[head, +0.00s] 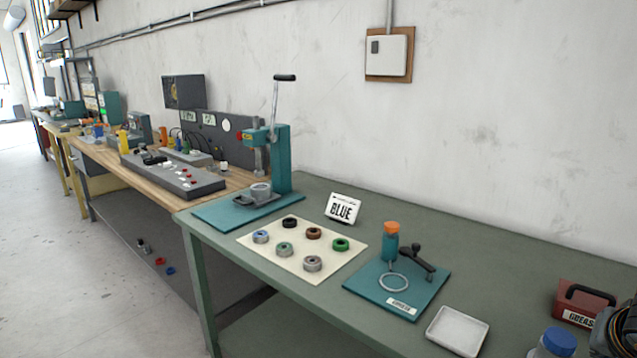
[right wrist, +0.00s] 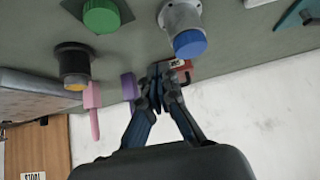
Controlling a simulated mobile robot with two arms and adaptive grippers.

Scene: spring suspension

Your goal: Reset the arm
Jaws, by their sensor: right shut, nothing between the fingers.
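The teal arbor press (head: 281,160) stands at the back left of the green bench, its lever arm (head: 276,105) pointing almost straight up with a black grip on top. My right gripper (right wrist: 162,76) is shut and empty in the right wrist view. Its fingertips are in front of or close to the red grease box (right wrist: 180,68); contact cannot be told. My left gripper is not in view.
A white tray (head: 457,331) lies at the front. In the right wrist view, a blue-capped grey cylinder (right wrist: 184,28), a green cap (right wrist: 101,15) and a dark cylinder (right wrist: 73,65) crowd the gripper.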

